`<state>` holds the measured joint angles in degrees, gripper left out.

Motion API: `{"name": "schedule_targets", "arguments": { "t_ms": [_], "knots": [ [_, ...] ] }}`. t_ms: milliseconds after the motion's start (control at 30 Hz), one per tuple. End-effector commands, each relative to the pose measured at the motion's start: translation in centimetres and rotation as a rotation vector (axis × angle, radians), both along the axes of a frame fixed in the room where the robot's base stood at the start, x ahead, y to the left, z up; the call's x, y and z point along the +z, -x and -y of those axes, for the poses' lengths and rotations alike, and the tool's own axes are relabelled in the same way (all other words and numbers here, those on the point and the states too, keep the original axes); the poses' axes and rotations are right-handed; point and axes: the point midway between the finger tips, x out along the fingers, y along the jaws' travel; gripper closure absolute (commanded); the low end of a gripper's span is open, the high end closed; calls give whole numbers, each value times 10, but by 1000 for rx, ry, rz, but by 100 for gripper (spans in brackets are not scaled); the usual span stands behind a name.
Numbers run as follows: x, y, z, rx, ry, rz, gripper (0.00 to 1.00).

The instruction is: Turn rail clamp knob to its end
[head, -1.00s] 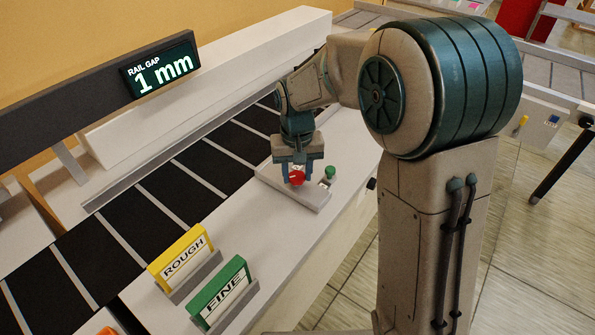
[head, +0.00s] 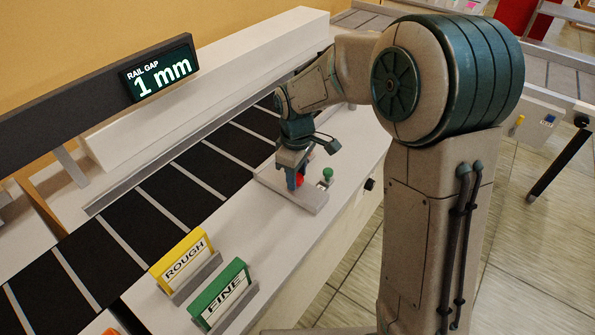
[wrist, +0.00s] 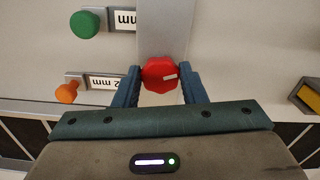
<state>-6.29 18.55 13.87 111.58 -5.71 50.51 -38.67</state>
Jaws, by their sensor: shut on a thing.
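The red rail clamp knob (wrist: 160,74) sits between the two blue fingers of my gripper (wrist: 161,82) in the wrist view, with a pale mark on its right side. My gripper is shut on it. In the head view the red knob (head: 300,180) is partly hidden by my gripper (head: 296,177), which points down over a grey plate (head: 311,203) on the white bench. The display (head: 158,70) reads "RAIL GAP 1 mm".
A green knob (wrist: 84,24) and an orange knob (wrist: 67,92) stand beside small labels in the wrist view. A yellow ROUGH sign (head: 183,260) and a green FINE sign (head: 221,294) stand on the bench. A black belt (head: 165,205) with light slats runs behind.

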Motion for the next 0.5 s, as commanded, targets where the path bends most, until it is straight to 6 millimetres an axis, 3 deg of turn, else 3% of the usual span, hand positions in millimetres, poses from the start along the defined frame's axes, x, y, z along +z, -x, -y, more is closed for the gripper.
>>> {"name": "schedule_targets", "arguments": {
  "t_ms": [500],
  "knots": [
    [2, -1, -1, 491, -3, -3, 85]
  ]
}}
